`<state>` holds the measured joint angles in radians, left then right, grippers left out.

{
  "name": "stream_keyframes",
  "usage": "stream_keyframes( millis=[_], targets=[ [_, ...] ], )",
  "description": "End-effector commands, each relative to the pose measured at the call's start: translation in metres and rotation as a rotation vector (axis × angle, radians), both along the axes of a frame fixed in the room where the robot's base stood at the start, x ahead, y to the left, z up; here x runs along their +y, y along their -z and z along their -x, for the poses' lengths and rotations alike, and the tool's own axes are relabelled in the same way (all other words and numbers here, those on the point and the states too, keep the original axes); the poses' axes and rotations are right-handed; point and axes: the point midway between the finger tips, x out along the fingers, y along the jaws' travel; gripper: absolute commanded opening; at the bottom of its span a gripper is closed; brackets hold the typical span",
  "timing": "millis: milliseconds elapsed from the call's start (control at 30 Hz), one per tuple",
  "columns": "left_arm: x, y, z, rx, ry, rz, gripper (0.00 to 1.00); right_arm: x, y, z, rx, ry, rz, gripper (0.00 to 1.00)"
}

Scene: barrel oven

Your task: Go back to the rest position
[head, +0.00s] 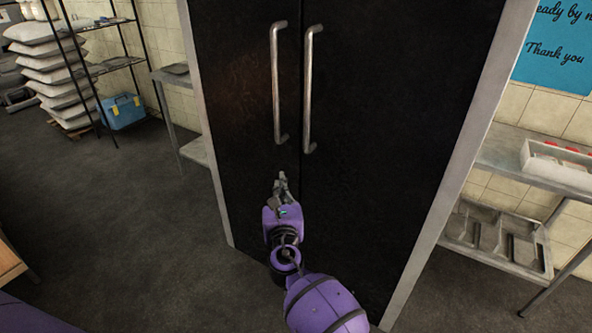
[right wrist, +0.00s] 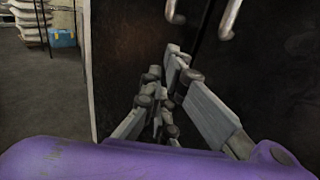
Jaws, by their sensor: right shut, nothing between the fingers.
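My right gripper (head: 281,183) is in front of the tall black double doors (head: 390,110), below the two vertical metal handles, the left one (head: 277,85) and the right one (head: 309,90). It is apart from both handles, shut and empty. In the right wrist view its fingers (right wrist: 172,60) are close together before the dark door, with the lower ends of the handles above them. Both doors look closed. My left gripper does not show in either view.
A metal table (head: 500,160) with a white tray (head: 558,165) stands right of the doors. A small metal table (head: 175,75), a black shelf rack (head: 105,65), stacked sacks (head: 50,70) and a blue toolbox (head: 122,111) are at the left. The floor (head: 110,220) at the left is clear.

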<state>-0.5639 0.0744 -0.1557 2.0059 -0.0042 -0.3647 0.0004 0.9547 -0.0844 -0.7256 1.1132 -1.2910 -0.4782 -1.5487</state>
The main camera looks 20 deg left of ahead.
Motion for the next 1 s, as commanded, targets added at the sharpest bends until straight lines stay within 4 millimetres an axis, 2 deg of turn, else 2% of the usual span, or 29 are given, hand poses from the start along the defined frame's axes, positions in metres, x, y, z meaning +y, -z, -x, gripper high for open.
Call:
stream_keyframes(
  millis=[267,367,467,567,667,867,967,1000],
  targets=[
    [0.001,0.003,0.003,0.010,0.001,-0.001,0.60,0.001,0.001,0.003,0.034,-0.001,-0.064,0.00],
    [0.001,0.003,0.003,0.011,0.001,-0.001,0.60,0.004,-0.001,0.004,0.123,-0.009,-0.208,0.00],
    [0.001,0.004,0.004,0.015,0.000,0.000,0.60,0.005,-0.016,0.003,0.246,-0.016,-0.436,0.00],
    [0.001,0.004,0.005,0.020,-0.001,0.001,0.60,-0.006,-0.021,0.004,0.397,-0.003,-0.685,0.00],
    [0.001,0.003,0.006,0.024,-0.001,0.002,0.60,-0.029,-0.011,0.009,0.568,0.038,-0.953,0.00],
    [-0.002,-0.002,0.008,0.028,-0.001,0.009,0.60,-0.095,0.029,0.033,0.890,0.182,-1.506,0.00],
    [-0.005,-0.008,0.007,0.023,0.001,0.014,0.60,-0.140,0.056,0.055,1.021,0.286,-1.797,0.00],
    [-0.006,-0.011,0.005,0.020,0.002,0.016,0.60,-0.161,0.067,0.067,1.064,0.335,-1.921,0.00]
  ],
)
